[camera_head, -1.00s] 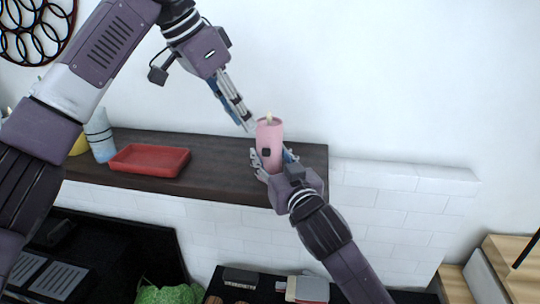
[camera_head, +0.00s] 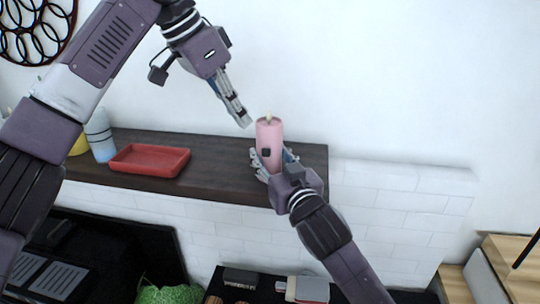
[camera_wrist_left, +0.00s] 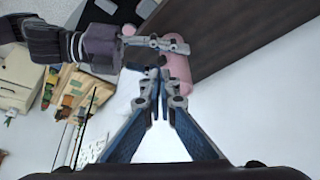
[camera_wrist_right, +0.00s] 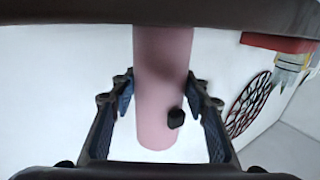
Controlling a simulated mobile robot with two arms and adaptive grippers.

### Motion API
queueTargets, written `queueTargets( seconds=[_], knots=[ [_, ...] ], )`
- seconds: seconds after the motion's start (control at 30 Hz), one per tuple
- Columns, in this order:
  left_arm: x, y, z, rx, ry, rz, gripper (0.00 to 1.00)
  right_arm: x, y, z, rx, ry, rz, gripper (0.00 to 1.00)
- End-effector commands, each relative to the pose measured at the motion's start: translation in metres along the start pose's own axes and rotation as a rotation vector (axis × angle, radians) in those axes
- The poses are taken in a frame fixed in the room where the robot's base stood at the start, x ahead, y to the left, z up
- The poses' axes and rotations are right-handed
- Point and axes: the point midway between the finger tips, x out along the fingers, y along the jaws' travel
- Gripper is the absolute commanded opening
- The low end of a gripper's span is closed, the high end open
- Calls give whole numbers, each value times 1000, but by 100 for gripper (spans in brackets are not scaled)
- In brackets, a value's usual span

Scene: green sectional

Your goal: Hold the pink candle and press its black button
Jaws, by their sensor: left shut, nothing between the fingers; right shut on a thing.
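The pink candle (camera_head: 269,138) stands upright above the right part of the dark shelf in the head view. My right gripper (camera_head: 268,168) is shut on its lower part. The small black button (camera_head: 266,153) is on the candle's side and also shows in the right wrist view (camera_wrist_right: 176,118). My left gripper (camera_head: 246,122) is shut and empty, its tips just left of the candle's top and apart from it in the head view. In the left wrist view the candle (camera_wrist_left: 178,72) is partly hidden behind the left fingers (camera_wrist_left: 158,80).
A white brick ledge (camera_head: 400,180) extends to the right. The wall behind is bare near the grippers.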

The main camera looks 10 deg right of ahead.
Motion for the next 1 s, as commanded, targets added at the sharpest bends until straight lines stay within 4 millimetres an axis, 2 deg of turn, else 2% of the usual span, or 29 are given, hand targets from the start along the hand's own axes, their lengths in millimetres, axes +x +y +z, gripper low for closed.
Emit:
queueTargets(
  seconds=[0.5, 0.63, 0.77, 1.0],
  knots=[
    [0, 0, 0, -1, 0, 0, 0, 0, 0, 0, 0, 0, 0, 16],
    [6, 0, 1, -33, 12, 5, 0, 0, 0, 0, 0, 0, 0, 16],
    [21, 0, 3, -142, 53, 20, 0, 0, 0, 0, 0, 0, 0, 16],
    [57, 7, 9, -492, 184, 91, 0, 0, 0, 0, 0, 1, 0, 16]
  ],
)
